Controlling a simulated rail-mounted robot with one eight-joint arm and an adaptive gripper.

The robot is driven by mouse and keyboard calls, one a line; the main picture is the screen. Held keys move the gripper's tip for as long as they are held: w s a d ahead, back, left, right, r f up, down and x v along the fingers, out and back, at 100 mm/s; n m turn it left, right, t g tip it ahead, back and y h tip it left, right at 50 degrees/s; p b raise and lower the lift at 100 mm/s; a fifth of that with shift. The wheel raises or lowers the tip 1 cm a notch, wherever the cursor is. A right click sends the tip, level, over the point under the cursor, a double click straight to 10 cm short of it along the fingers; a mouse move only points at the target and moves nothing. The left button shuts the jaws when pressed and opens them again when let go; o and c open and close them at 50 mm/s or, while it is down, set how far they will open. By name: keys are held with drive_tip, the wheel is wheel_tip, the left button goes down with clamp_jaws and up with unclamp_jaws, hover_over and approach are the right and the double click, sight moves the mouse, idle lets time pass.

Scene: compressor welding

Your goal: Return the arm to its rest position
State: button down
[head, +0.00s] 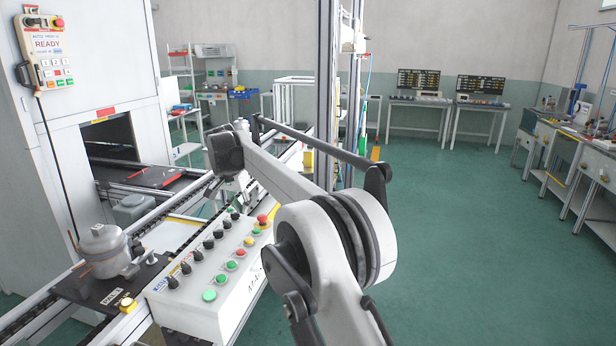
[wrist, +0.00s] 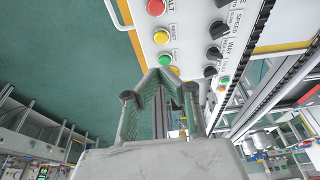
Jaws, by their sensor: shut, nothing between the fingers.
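My arm reaches from the bottom right of the head view up and left, over the white control box (head: 205,300). My gripper (wrist: 172,80) shows in the wrist view with its fingers together and nothing between them. The fingertips lie in front of the control box's button face (wrist: 190,12) in that view; the gap to it is hard to judge. In the head view the fingers cannot be made out at the far end of the arm.
A grey compressor (head: 103,250) stands upright on a dark plate (head: 95,290) on the conveyor, left of the control box. A white machine cabinet (head: 85,60) with an opening stands at left. Metal posts (head: 327,90) rise behind my arm. The green floor (head: 460,230) at right is clear.

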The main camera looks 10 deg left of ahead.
drive_tip(key=s+d+r+b, duration=0.1)
drive_tip(key=s+d+r, duration=0.4)
drive_tip(key=d, duration=0.6)
drive_tip(key=s+d+r+n+t, duration=0.1)
drive_tip(key=s+d+r, duration=0.4)
drive_tip(key=d, duration=0.6)
drive_tip(key=s+d+r+b, duration=0.1)
drive_tip(key=s+d+r, duration=0.35)
drive_tip(key=d, duration=0.65)
drive_tip(key=s+d+f+t, duration=0.2)
drive_tip(key=s+d+f, duration=0.2)
drive_tip(key=s+d, duration=1)
drive_tip(key=s+d+f, duration=0.2)
drive_tip(key=s+f, duration=0.3)
drive_tip(key=s, duration=0.3)
drive_tip(key=s+d+f+b, duration=0.1)
drive_tip(key=s+d+f, duration=0.1)
drive_tip(key=s+f, duration=0.4)
drive_tip(key=shift+s+d+n+t, duration=0.3)
drive_tip(key=shift+s+d+t, duration=0.1)
drive_tip(key=shift+s, duration=0.6)
